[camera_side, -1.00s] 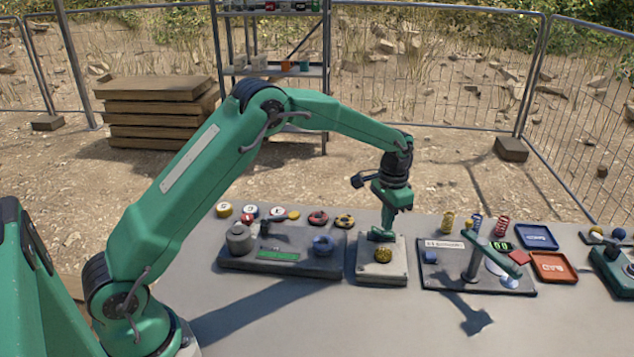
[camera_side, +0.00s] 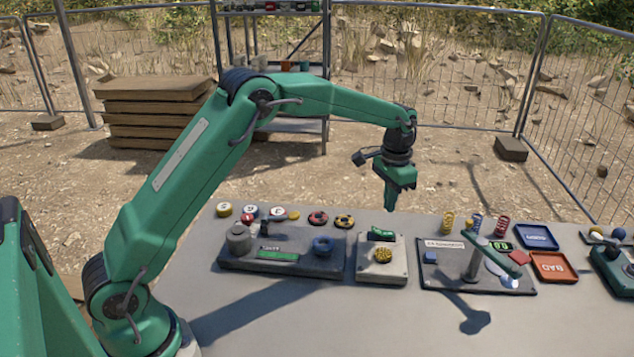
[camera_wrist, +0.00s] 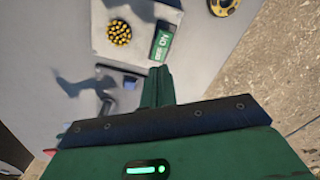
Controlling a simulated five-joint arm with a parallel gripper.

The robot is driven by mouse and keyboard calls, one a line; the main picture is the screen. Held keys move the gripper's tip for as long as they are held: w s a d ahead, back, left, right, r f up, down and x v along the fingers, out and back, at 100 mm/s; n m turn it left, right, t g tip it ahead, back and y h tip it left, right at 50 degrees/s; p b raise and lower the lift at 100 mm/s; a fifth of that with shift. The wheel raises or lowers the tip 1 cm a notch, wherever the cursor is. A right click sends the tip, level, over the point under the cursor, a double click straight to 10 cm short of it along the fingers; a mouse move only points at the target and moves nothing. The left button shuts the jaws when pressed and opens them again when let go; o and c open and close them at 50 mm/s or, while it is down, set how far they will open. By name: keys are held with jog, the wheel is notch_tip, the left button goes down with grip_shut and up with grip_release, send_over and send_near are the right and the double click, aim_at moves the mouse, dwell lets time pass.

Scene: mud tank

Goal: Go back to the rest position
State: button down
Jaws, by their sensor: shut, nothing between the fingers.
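My gripper (camera_side: 391,206) is green and hangs in the air above the small grey box in the side view, with its fingers closed together and empty. The fingers (camera_wrist: 157,88) also show shut in the wrist view. The grey box (camera_side: 368,272) has a yellow-black studded knob (camera_side: 383,255) and a green rocker marked "ON" (camera_side: 381,234). In the wrist view the rocker (camera_wrist: 163,42) and knob (camera_wrist: 119,32) show beyond the fingertips, with a gap between. My arm is bent, with the elbow raised.
A dark panel (camera_side: 310,270) with a blue ring and grey pot stands left of the box. A test panel (camera_side: 450,278) with a green lever, springs, a blue tray (camera_side: 537,237) and a red "BAD" tray (camera_side: 553,267) are to the right. A wire fence and shelf stand behind.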

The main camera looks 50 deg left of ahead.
jog(key=shift+r, duration=0.3)
jog(key=s+a+r+n+t, duration=0.1)
jog(key=s+a+r+t, duration=0.15)
jog(key=s+r, duration=1.2)
jog(key=s+f+n+t, duration=0.2)
jog(key=s+t, duration=0.1)
jog(key=s, duration=1.7)
jog(key=shift+s, duration=0.2)
jog(key=shift+f, duration=0.1)
